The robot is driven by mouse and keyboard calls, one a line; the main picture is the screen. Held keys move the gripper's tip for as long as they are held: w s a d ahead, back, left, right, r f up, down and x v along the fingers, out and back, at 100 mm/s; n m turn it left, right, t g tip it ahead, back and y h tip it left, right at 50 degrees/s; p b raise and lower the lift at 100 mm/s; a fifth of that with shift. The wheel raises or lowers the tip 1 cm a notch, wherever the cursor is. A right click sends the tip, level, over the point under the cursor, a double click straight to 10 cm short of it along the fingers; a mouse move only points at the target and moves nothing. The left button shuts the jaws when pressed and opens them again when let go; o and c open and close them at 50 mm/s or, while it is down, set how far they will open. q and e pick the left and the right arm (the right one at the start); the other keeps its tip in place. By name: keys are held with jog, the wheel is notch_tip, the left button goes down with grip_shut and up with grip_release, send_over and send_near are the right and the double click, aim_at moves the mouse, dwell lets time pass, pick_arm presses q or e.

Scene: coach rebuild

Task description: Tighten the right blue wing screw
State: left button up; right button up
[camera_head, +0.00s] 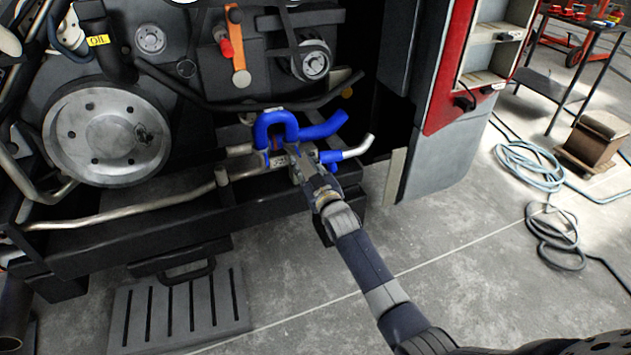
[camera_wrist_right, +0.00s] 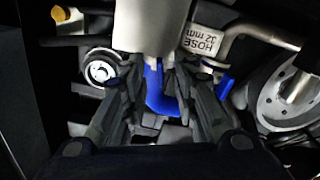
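My right gripper (camera_head: 307,168) reaches in from the lower right to the pipe joint below the blue hose (camera_head: 277,122). In the right wrist view its two fingers (camera_wrist_right: 155,82) stand on either side of a blue part (camera_wrist_right: 160,98), which looks like the right wing screw. The gap near the fingertips is narrow. I cannot tell whether both fingers touch the blue part. Another small blue part (camera_wrist_right: 225,86) shows beside the right finger, below a plate marked HOSE 32 mm (camera_wrist_right: 205,42). The gripper hides much of the joint in the head view. My left gripper is not in view.
A pale metal pipe (camera_head: 130,211) runs left from the joint above a dark frame beam (camera_head: 180,240). A large grey pulley (camera_head: 105,135) is at the left. A red and grey panel (camera_head: 450,100) stands at the right. The floor (camera_head: 480,260) there is mostly clear, with coiled hoses.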

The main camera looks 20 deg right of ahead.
jog(key=s, duration=0.9)
jog(key=shift+d, duration=0.2)
jog(key=shift+w, duration=0.1)
jog(key=s+a+f+m+g, duration=0.1)
jog(key=s+f+g, duration=0.5)
jog(key=s+f, duration=0.75)
jog(key=s+a+f+g, duration=0.1)
jog(key=s+f+g, duration=0.4)
jog(key=s+f, duration=0.85)
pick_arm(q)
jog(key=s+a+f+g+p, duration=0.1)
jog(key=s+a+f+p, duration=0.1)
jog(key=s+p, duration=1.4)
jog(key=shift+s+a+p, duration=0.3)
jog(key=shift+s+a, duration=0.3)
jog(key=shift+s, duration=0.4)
pick_arm(e)
jog(key=s+d+f+g, duration=0.1)
jog(key=s+f+g, duration=0.2)
jog(key=s, duration=1.2)
jog(key=s+d+f+g, duration=0.1)
jog(key=s+f+g, duration=0.2)
jog(key=s+f, duration=0.5)
jog(key=s, duration=0.7)
jog(key=shift+s+h, duration=0.15)
jog(key=shift+h, duration=0.15)
